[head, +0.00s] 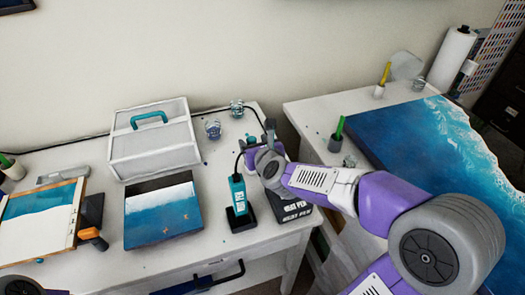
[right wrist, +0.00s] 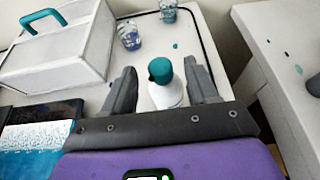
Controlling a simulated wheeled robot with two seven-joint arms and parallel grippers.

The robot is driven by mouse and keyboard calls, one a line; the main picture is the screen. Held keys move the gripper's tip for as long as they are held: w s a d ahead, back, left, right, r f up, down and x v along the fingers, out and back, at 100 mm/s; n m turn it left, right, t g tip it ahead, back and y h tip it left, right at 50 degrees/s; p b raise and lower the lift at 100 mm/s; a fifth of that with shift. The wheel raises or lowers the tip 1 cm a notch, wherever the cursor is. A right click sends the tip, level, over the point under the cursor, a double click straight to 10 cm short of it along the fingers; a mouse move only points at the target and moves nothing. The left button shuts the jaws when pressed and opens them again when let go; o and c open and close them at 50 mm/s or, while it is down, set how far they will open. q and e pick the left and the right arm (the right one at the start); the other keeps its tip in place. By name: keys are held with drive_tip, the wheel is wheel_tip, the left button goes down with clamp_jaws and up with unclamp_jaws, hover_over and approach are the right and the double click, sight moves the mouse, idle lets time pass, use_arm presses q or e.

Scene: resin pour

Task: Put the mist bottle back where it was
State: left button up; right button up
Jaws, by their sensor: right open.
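The mist bottle, white with a teal cap (right wrist: 162,80), stands upright on the white table between the fingers of my right gripper (right wrist: 160,68) in the right wrist view. The gripper is open, with one finger on each side of the bottle; gaps show beside the cap, and I cannot tell whether the fingers touch the body lower down. In the head view my right gripper (head: 257,135) is at the table's back right corner, and I cannot make out the bottle there. My left gripper is not in view.
Two clear cups (head: 213,129) (head: 236,108) stand behind the gripper. A teal tool (head: 238,190) on a black stand is just in front. A white case (head: 153,142) with a teal handle stands left. A gap separates this table from the right one (head: 310,114).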

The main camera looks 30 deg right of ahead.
drive_tip(key=p+v, duration=0.1)
drive_tip(key=v, duration=0.8)
drive_tip(key=shift+p, duration=0.35)
